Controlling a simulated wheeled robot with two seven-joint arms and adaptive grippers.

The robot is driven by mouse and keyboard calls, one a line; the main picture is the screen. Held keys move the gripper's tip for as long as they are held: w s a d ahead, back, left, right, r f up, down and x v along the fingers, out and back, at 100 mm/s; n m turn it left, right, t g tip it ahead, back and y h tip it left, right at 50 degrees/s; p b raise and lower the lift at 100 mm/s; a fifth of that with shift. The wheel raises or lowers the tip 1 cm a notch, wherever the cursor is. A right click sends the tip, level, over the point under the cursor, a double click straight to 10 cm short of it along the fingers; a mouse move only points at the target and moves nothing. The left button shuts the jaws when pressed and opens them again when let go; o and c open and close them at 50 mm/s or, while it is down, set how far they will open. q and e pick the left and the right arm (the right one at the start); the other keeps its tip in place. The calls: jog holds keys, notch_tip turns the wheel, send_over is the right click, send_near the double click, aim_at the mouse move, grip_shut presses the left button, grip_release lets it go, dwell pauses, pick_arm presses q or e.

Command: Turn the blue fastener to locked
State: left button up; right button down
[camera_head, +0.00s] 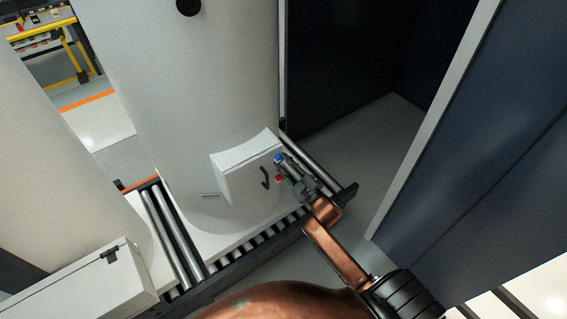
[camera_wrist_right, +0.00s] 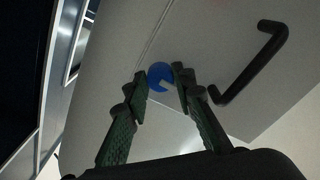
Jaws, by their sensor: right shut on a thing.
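The blue fastener (camera_wrist_right: 159,72) is a small round knob with a pale notch, on the face of a white box (camera_head: 232,181) fixed low on a tall white tank. In the head view the blue fastener (camera_head: 278,157) shows near the box's upper right corner. My right gripper (camera_wrist_right: 160,80) has its two fingers on either side of the blue fastener and is shut on it. In the head view my right gripper (camera_head: 284,167) reaches the box from the lower right, and partly hides its face. My left gripper is not in view.
A black handle (camera_head: 265,178) stands out from the box beside the fastener. The tank (camera_head: 190,90) stands over a roller conveyor (camera_head: 175,235). A dark blue panel (camera_head: 480,160) is on the right, with open floor between.

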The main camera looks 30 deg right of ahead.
jog(key=c, duration=1.6)
grip_release()
jog(key=s, duration=0.8)
jog(key=s+d, duration=0.1)
jog(key=s, duration=0.3)
jog(key=shift+f, duration=0.25)
jog(key=shift+f, duration=0.1)
